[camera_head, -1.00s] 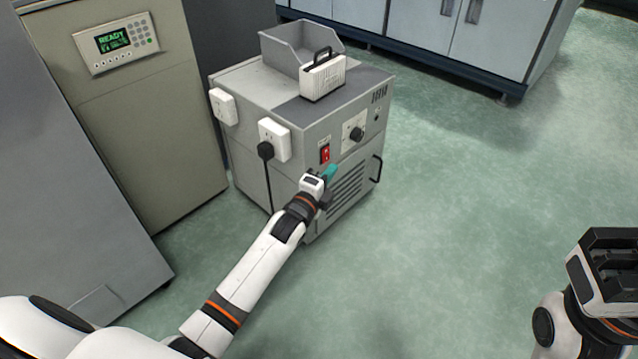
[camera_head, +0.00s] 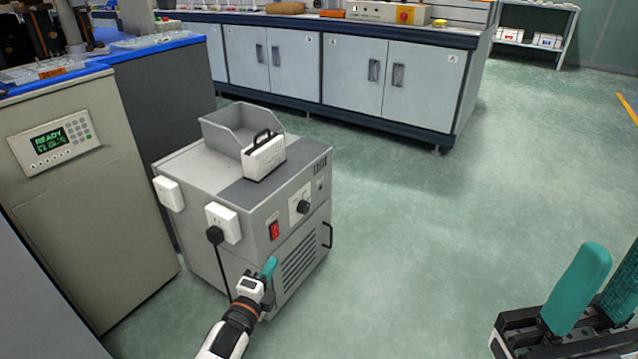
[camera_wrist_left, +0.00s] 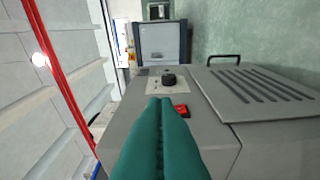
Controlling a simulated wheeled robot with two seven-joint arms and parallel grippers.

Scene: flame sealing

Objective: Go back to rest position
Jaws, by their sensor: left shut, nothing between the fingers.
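My left gripper (camera_head: 268,268) is in front of the grey machine (camera_head: 200,262), a little below its red switch (camera_head: 273,230). In the left wrist view its teal fingers (camera_wrist_left: 160,135) are pressed together with nothing between them, and the red switch (camera_wrist_left: 181,111) and black knob (camera_wrist_left: 169,80) show just beyond the tips. I cannot tell if the fingers touch the machine. My right gripper (camera_head: 600,285) is at the lower right of the head view, fingers pointing up and apart, with nothing seen between them.
A plug with a black cable (camera_head: 215,236) sits in a socket on the machine's side. A beige cabinet (camera_head: 85,210) with a READY display stands at left. A long bench with cupboards (camera_head: 350,85) runs behind. The green floor (camera_head: 430,210) at right is clear.

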